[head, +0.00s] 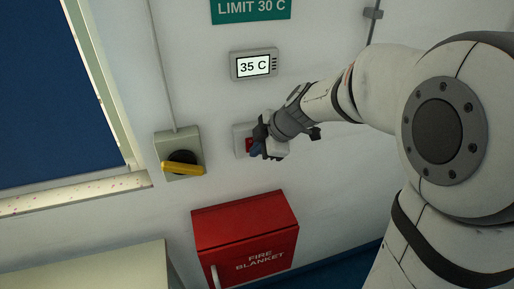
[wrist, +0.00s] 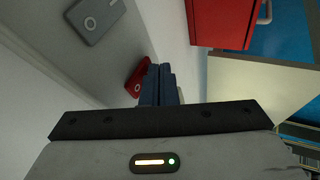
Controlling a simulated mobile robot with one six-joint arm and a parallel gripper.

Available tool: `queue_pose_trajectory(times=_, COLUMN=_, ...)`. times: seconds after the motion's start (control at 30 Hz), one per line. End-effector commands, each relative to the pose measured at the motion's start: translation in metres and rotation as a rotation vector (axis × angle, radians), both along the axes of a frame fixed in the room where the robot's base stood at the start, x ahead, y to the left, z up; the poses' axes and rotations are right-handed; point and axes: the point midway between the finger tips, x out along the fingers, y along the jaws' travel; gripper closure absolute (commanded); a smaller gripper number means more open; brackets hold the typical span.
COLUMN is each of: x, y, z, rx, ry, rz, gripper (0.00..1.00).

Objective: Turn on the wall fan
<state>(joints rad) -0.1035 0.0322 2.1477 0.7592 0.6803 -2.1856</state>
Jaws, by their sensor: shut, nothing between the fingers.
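A pale switch plate (head: 238,134) is on the wall, partly hidden behind my gripper (head: 257,152). A red rocker (head: 249,145) shows on it just left of my gripper. In the wrist view the plate (wrist: 118,55) carries the red rocker (wrist: 137,78), which has a ring mark, and a grey rocker (wrist: 96,18). My gripper (wrist: 160,70) has its blue fingers shut together and empty, with the tips beside the red rocker. I cannot tell whether they touch it. The wall fan is not in view.
A rotary switch with a yellow handle (head: 183,168) is left of the plate. A display reading 35 C (head: 254,66) is above, below a green LIMIT 30 C sign (head: 250,9). A red fire blanket box (head: 245,235) juts out below. A pale surface (head: 100,270) is at lower left.

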Motion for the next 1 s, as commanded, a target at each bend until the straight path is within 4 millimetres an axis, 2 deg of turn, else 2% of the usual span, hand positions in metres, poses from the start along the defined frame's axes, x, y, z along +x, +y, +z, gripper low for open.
queue_pose_trajectory(times=0.27, x=0.004, y=0.001, z=-0.010, rx=0.012, ry=-0.043, rz=-0.001, gripper=1.00)
queue_pose_trajectory(times=0.3, x=0.004, y=0.000, z=-0.003, rx=0.012, ry=-0.040, rz=-0.001, gripper=1.00)
queue_pose_trajectory(times=0.57, x=0.004, y=0.000, z=0.000, rx=0.012, ry=-0.039, rz=-0.002, gripper=1.00)
queue_pose_trajectory(times=1.0, x=0.004, y=0.000, z=0.015, rx=0.011, ry=-0.040, rz=-0.003, gripper=1.00)
